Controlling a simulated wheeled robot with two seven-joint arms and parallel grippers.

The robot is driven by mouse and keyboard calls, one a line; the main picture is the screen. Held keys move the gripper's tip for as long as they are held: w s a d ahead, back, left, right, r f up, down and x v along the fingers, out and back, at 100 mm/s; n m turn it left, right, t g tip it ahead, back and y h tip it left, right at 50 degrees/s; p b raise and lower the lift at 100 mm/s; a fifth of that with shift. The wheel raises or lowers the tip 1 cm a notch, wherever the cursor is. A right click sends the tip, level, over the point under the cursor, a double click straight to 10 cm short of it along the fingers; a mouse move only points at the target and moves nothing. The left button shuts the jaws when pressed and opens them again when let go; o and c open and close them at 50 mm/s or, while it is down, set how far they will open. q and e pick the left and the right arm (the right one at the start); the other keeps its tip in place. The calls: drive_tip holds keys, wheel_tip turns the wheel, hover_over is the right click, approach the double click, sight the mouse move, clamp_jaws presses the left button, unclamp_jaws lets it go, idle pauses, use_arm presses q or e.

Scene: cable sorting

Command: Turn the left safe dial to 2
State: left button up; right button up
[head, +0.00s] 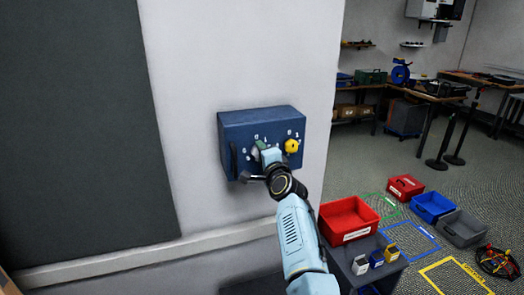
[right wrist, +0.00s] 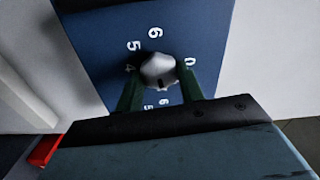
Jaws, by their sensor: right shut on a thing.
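The blue safe (head: 262,121) is on the white wall, with two dials on its front. The left dial is a grey-white knob (right wrist: 158,69), seen in the right wrist view with white numbers around it. My right gripper (head: 268,158) is at this left dial in the head view and covers most of it. In the right wrist view its two green fingers (right wrist: 161,88) are shut on the knob from both sides. A dark mark shows on the knob's lower part; which number it points to I cannot tell. The right dial is yellow (head: 291,146) and untouched. My left gripper is out of view.
A dark panel (head: 75,120) covers the wall at left. At lower right are a red bin (head: 348,217), small boxes (head: 377,258), a blue bin (head: 432,206) and a grey bin (head: 462,228). The space in front of the yellow dial looks clear.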

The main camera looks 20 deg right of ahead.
drive_tip(key=shift+m, duration=0.6)
drive_tip(key=o, duration=1)
drive_tip(key=shift+s+d+p, duration=0.2)
drive_tip(key=shift+s+p, duration=3.65)
drive_tip(key=shift+s, duration=2.85)
